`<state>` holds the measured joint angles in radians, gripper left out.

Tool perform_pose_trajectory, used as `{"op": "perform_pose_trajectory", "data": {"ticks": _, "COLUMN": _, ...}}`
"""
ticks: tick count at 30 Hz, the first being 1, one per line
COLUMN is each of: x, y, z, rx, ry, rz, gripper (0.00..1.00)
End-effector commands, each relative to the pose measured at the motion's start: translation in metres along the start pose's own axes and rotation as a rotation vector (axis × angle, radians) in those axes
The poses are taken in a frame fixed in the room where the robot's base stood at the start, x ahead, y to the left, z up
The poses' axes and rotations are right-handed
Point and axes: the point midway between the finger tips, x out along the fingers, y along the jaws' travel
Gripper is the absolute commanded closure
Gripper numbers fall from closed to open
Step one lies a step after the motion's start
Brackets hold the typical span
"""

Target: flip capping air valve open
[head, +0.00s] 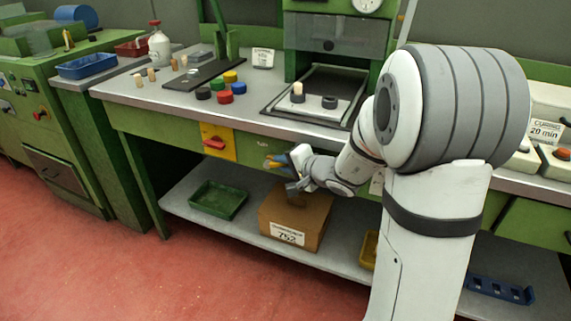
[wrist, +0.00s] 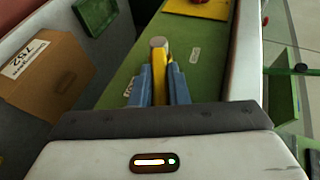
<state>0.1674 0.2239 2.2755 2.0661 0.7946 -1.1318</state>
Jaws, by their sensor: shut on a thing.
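My gripper (head: 272,163) is at the green front of the bench, below the worktop and above the cardboard box. In the wrist view its blue fingers (wrist: 159,85) are shut on a yellow lever (wrist: 159,62), one on each side. The lever has a round grey end that shows beyond the fingertips. It looks like the air valve's handle; its pivot and pipe are hidden by the fingers, so I cannot tell how far it is turned.
A yellow plate with a red handle (head: 214,143) is on the bench front to the left. The cardboard box (head: 312,225) and a green tray (head: 218,200) stand on the lower shelf. Caps, stoppers and a press (head: 335,40) occupy the worktop.

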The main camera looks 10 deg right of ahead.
Motion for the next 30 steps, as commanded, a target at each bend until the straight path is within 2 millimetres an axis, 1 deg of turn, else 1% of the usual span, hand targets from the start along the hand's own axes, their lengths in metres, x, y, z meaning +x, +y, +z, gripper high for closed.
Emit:
{"op": "perform_pose_trajectory", "data": {"ticks": 1, "x": 0.001, "y": 0.002, "z": 0.003, "rx": 0.001, "ry": -0.006, "rz": 0.003, "gripper": 1.0}}
{"op": "perform_pose_trajectory", "data": {"ticks": 4, "x": 0.0, "y": 0.003, "z": 0.002, "rx": 0.002, "ry": -0.005, "rz": 0.003, "gripper": 1.0}}
{"op": "perform_pose_trajectory", "data": {"ticks": 5, "x": 0.0, "y": 0.003, "z": 0.002, "rx": 0.002, "ry": -0.005, "rz": 0.003, "gripper": 0.83}}
{"op": "perform_pose_trajectory", "data": {"ticks": 12, "x": -0.001, "y": 0.002, "z": -0.001, "rx": 0.003, "ry": 0.001, "rz": 0.001, "gripper": 0.64}}
{"op": "perform_pose_trajectory", "data": {"ticks": 19, "x": -0.002, "y": 0.002, "z": -0.002, "rx": 0.003, "ry": 0.004, "rz": 0.0, "gripper": 0.64}}
{"op": "perform_pose_trajectory", "data": {"ticks": 22, "x": -0.009, "y": 0.001, "z": -0.003, "rx": 0.004, "ry": 0.006, "rz": 0.0, "gripper": 0.64}}
{"op": "perform_pose_trajectory", "data": {"ticks": 26, "x": -0.029, "y": 0.001, "z": -0.003, "rx": 0.003, "ry": 0.007, "rz": 0.0, "gripper": 0.64}}
{"op": "perform_pose_trajectory", "data": {"ticks": 30, "x": -0.054, "y": 0.001, "z": -0.003, "rx": 0.003, "ry": 0.007, "rz": 0.0, "gripper": 0.64}}
